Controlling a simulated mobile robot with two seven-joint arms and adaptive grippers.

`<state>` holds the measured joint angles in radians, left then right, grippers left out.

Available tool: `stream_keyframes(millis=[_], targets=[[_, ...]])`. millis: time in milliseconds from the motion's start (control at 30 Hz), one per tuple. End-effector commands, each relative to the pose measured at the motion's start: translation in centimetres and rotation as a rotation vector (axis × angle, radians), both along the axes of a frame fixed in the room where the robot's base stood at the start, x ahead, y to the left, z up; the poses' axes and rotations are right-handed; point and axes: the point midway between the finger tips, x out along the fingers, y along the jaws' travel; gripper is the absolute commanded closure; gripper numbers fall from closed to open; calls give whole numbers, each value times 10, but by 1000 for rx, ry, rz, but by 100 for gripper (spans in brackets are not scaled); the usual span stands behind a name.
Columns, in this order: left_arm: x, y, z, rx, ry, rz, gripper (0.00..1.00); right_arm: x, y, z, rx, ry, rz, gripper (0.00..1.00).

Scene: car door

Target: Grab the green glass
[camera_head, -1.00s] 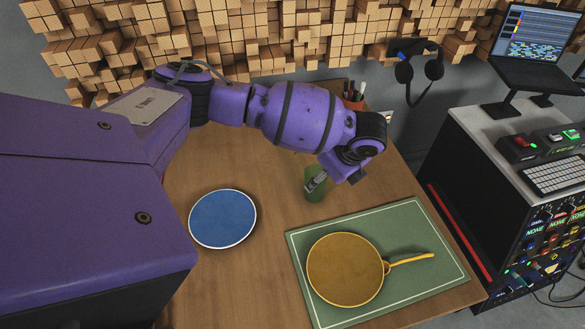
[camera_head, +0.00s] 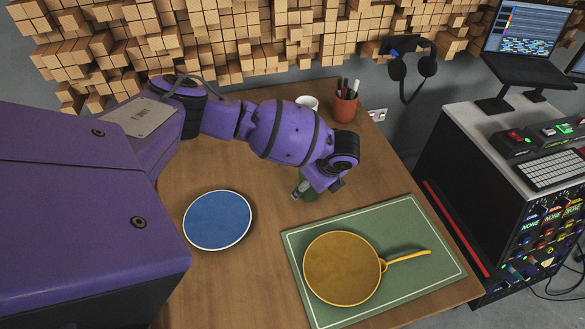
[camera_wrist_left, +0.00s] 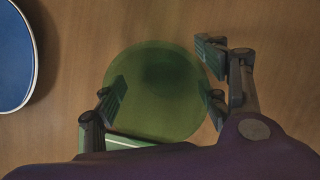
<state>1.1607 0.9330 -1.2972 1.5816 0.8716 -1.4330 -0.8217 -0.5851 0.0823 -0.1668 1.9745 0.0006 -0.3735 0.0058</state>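The green glass (camera_head: 308,191) stands on the wooden table, between the blue plate and the green mat, partly hidden by my left gripper (camera_head: 317,190). In the left wrist view the green glass (camera_wrist_left: 158,88) is a round green shape seen from above. My left gripper (camera_wrist_left: 163,92) has its fingers spread apart on either side of it. The left finger overlaps the glass's edge in the picture; I cannot tell whether the fingers touch it. My right gripper is in neither view.
A blue plate (camera_head: 217,220) lies to the left. A green mat (camera_head: 420,225) with a yellow pan (camera_head: 342,268) lies to the front right. A pot of pens (camera_head: 345,106) and a white cup (camera_head: 307,102) stand at the table's back.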

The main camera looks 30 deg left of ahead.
Motion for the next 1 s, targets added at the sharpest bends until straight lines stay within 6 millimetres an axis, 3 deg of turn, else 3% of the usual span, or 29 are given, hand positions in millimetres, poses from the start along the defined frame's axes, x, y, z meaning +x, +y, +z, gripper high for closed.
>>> stream_keyframes(millis=[33,400,767,933,1000], targets=[[1,0,1,0,-1,0,40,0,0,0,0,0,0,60],[1,0,2,0,-2,0,86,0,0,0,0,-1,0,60],[2,0,10,1,-5,0,86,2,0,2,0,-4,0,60],[3,0,34,0,-8,-1,86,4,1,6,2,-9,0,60],[1,-11,45,-4,-7,-4,86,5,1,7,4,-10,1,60]])
